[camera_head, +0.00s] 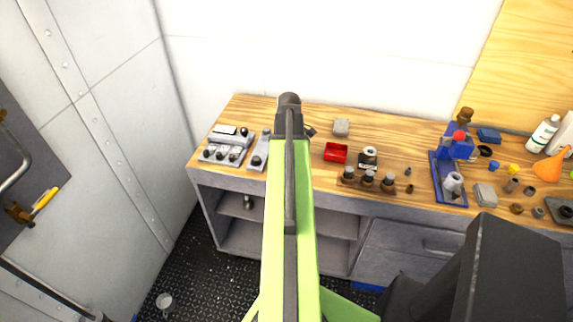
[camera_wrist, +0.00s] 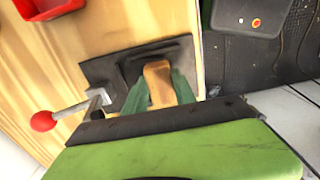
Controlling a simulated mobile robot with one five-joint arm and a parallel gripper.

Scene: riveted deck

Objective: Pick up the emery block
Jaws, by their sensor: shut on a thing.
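In the wrist view, a tan block (camera_wrist: 158,78) with a rounded end sits between the two green fingers of my gripper (camera_wrist: 158,90). I take it to be the emery block, though its lower part is hidden by the gripper. The fingers are shut on its sides. Behind it is a dark flat plate (camera_wrist: 100,70) on the wood; I cannot tell whether the block touches it. In the head view my arm hides the gripper and the block.
A lever with a red ball (camera_wrist: 43,121) stands close left of the fingers. A red tray (camera_head: 335,152), a grey block (camera_head: 341,127) and a blue-based tool (camera_head: 447,178) stand on the wooden bench (camera_head: 395,150). A white wall (camera_head: 340,50) backs the bench.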

